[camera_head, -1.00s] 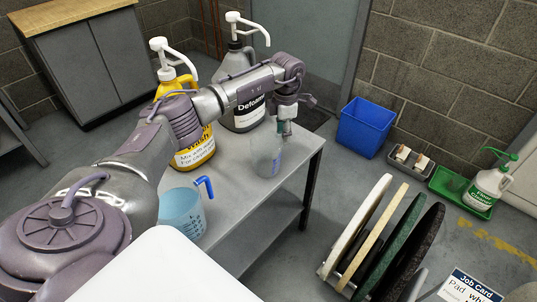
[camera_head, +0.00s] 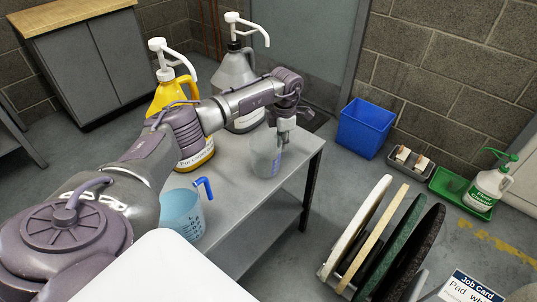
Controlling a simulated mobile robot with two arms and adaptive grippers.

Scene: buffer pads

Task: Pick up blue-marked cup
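A clear cup with blue markings (camera_head: 266,158) stands upright on the grey metal table near its right edge. A translucent light-blue jug with a blue handle (camera_head: 182,213) stands nearer on the same table. My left gripper (camera_head: 282,140) points down at the right side of the clear cup's rim. Its fingers overlap the rim in the picture. The fingertips are small and partly hidden, so I cannot tell whether they touch or grip the cup. My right gripper is not in view.
A yellow pump bottle (camera_head: 172,95) and a grey pump bottle (camera_head: 235,72) stand behind my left arm on the table (camera_head: 240,205). A rack of round pads (camera_head: 385,240), a blue bin (camera_head: 366,127) and a green tray (camera_head: 450,186) are on the floor at right.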

